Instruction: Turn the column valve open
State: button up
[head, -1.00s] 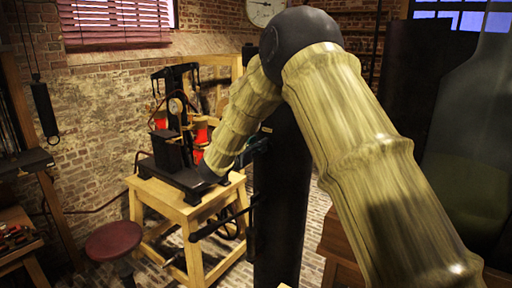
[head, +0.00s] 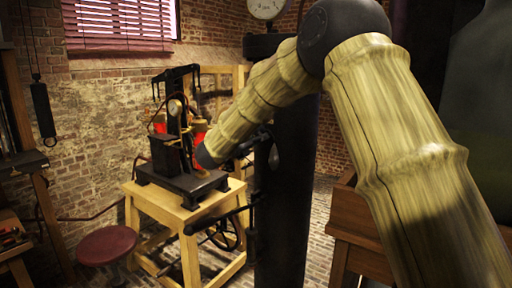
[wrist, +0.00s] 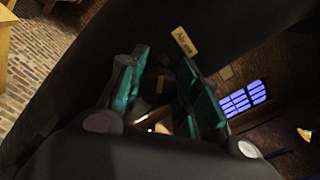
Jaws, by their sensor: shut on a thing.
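The dark column (head: 283,215) stands upright in the middle of the head view, and its dark surface fills much of the wrist view (wrist: 75,75). My gripper (wrist: 163,78) is at the column, its two teal-padded fingers on either side of a dark, rounded part of the column valve (wrist: 158,86). It is shut on that part, though the valve's shape and turn are hard to make out in the shadow. A small brass label (wrist: 184,41) starting with "Air" sits just beyond the fingertips. In the head view my forearm partly covers the column and the gripper is hard to make out.
A wooden table (head: 190,212) with a dark apparatus (head: 178,140) stands left of the column. A red stool (head: 108,244) is at its front left. A wooden cabinet (head: 358,222) stands right of the column.

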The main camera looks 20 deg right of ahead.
jog(key=n+b, duration=0.1)
jog(key=n, duration=0.1)
jog(key=n+b, duration=0.2)
jog(key=n, duration=0.1)
jog(key=shift+f+n+b, duration=0.3)
jog(key=shift+f+b, duration=0.05)
jog(key=n, duration=0.3)
jog(key=shift+n+b, duration=0.3)
jog(key=shift+n, duration=0.1)
jog(key=shift+d+r+n, duration=0.1)
jog(key=shift+n, duration=0.6)
jog(key=shift+r, duration=0.1)
jog(key=o, duration=1)
jog(key=shift+w, duration=0.15)
jog(key=v, duration=1.2)
